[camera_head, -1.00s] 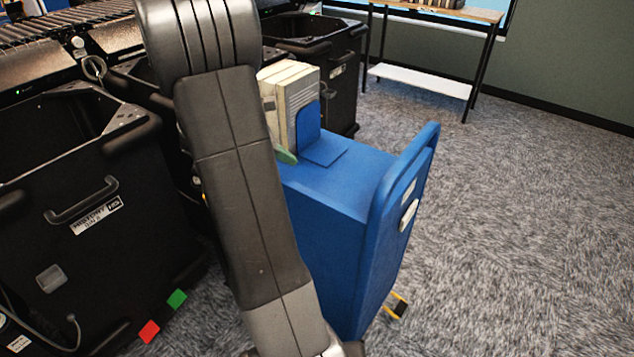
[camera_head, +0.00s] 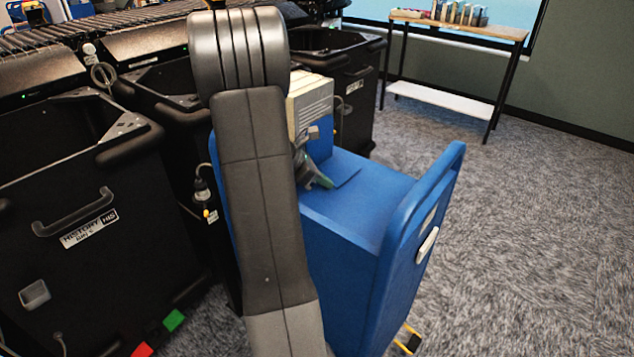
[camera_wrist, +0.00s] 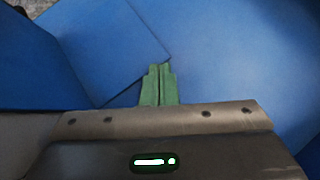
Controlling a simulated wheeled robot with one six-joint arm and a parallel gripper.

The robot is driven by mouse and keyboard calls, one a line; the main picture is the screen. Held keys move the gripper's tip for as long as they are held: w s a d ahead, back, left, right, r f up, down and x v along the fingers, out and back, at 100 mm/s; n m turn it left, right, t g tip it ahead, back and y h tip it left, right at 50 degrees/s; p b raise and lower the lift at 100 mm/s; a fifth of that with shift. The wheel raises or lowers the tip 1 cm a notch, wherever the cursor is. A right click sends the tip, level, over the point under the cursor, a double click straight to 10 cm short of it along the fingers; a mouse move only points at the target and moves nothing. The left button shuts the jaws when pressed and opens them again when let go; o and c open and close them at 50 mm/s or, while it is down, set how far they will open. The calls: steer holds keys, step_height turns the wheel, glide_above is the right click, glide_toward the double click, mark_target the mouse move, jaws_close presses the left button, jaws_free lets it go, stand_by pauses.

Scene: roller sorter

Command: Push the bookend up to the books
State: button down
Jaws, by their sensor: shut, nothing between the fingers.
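The blue bookend (camera_head: 322,143) stands upright on the blue cart's top (camera_head: 362,205), beside the books (camera_head: 312,98). Its flat base (camera_head: 344,171) extends to the right over the cart top. My arm and gripper partly hide the bookend and books; any gap between them cannot be told. My gripper (camera_head: 322,180), with green fingers, is low over the cart top by the bookend's base. In the wrist view, the gripper (camera_wrist: 160,70) is shut and empty, its fingertips at the edge of the base (camera_wrist: 110,40). The bookend's upright plate (camera_wrist: 35,65) seems to fill the left. Contact cannot be told.
The cart has a raised blue end handle (camera_head: 425,205) on the right. Black bins (camera_head: 90,225) stand close on the left, and another (camera_head: 350,75) behind the cart. A wooden table (camera_head: 460,27) with books stands at the back. Carpet on the right is clear.

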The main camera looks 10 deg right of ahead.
steer(key=shift+w+d+p, duration=0.2)
steer(key=shift+d+p, duration=0.2)
steer(key=shift+d, duration=0.45)
steer(key=shift+a, duration=0.1)
